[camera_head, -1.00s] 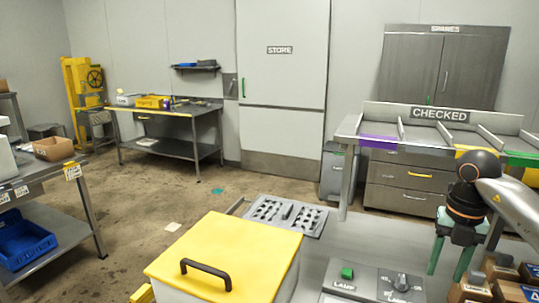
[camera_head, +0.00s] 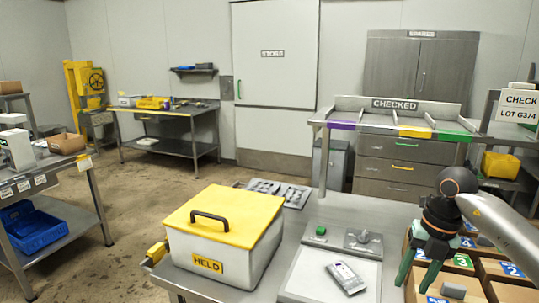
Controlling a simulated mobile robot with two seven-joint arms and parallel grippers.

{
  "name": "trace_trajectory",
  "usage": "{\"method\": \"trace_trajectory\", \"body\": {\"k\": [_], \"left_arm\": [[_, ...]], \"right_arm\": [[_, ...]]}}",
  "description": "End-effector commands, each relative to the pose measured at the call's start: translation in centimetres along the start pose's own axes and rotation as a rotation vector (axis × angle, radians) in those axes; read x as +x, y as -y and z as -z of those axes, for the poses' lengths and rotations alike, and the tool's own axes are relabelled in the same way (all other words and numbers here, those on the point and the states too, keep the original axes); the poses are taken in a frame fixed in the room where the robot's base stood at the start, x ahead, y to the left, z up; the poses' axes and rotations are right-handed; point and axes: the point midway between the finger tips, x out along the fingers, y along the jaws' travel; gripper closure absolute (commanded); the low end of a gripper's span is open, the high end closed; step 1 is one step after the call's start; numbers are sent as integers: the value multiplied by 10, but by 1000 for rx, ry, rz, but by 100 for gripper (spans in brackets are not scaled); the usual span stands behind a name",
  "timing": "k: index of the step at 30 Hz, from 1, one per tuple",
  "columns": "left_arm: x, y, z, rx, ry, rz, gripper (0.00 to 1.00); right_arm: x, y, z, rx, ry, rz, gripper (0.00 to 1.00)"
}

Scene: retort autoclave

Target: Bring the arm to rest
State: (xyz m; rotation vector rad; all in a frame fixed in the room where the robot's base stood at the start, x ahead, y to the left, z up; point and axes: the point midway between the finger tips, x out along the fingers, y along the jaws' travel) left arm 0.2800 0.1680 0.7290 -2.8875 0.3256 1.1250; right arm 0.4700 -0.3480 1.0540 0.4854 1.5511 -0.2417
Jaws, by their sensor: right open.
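My right gripper (camera_head: 418,268) hangs from my arm at the right of the view. Its two green fingers point down and stand apart, with nothing seen between them. It is over or in front of the numbered cardboard boxes (camera_head: 463,262) at the lower right; I cannot tell whether it touches them. My left gripper is not in view.
A white box with a yellow lid, marked HELD (camera_head: 240,270), stands on the metal bench. The CHECKED rack (camera_head: 385,115) stands behind. Open floor lies at left.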

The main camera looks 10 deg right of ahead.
Motion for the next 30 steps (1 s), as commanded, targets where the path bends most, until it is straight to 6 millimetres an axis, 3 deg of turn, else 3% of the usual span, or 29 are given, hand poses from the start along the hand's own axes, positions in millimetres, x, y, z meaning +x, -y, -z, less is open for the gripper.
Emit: {"method": "trace_trajectory", "body": {"k": [3,5,9,12,16,19,23,26,30], "left_arm": [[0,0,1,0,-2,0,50],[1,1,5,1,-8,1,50],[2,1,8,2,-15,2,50],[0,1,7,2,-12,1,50],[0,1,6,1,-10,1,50],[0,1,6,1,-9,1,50],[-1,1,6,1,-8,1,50],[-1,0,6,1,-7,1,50],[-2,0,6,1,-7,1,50]], "right_arm": [[41,-51,26,-118,-93,-181,52],[59,-79,44,-168,-145,-297,52],[88,-150,98,-230,-283,-641,52],[92,-192,133,-190,-370,-913,52],[84,-229,157,-21,-446,-1243,52],[80,-239,157,195,-470,-1454,52],[91,-231,140,567,-459,-1639,52],[120,-208,125,903,-421,-1692,52],[186,-156,121,1406,-343,-1618,52]]}}
